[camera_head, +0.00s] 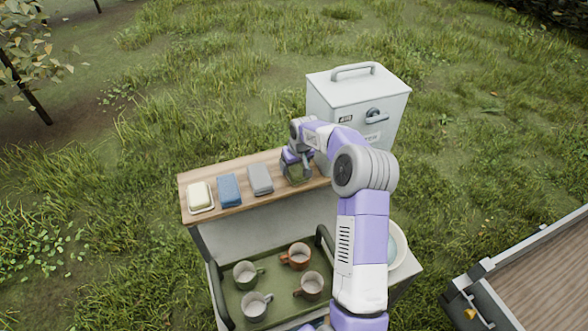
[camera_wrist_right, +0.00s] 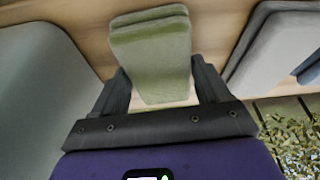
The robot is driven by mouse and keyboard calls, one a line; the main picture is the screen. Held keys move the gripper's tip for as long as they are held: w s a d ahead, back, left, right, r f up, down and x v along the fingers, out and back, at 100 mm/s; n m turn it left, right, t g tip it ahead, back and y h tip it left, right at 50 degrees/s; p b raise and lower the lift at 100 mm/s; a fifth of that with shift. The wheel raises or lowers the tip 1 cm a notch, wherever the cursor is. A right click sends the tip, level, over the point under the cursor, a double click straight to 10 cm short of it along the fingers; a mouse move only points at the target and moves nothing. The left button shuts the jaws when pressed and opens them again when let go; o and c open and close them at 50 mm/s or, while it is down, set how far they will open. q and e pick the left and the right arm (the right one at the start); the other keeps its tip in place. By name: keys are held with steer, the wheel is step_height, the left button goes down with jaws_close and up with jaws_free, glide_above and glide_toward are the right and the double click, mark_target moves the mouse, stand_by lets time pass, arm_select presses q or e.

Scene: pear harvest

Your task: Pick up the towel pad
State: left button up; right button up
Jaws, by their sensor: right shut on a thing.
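A green folded towel pad (camera_head: 297,175) is at the right part of the wooden shelf (camera_head: 225,172), beside the white box. My right gripper (camera_head: 295,166) reaches down over it and partly hides it. In the right wrist view the green pad (camera_wrist_right: 152,50) lies between the two dark fingers of my right gripper (camera_wrist_right: 158,80), which is shut on it. The wood shows behind the pad; I cannot tell whether the pad touches it. A grey folded pad (camera_head: 260,180) and a blue one (camera_head: 229,190) lie in a row to its left. My left gripper is not in view.
A soap bar on a pale dish (camera_head: 201,209) is at the shelf's left end. A white lidded box (camera_head: 350,107) stands close behind my right arm. Below, a green tray (camera_head: 275,291) holds several mugs. A white bowl (camera_head: 399,262) is partly hidden by my arm.

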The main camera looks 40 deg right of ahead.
mark_target(295, 166)
step_height(295, 166, up, 10)
steer(key=shift+r, duration=0.1)
steer(key=shift+c, duration=0.6)
steer(key=o, duration=0.5)
steer(key=c, duration=0.3)
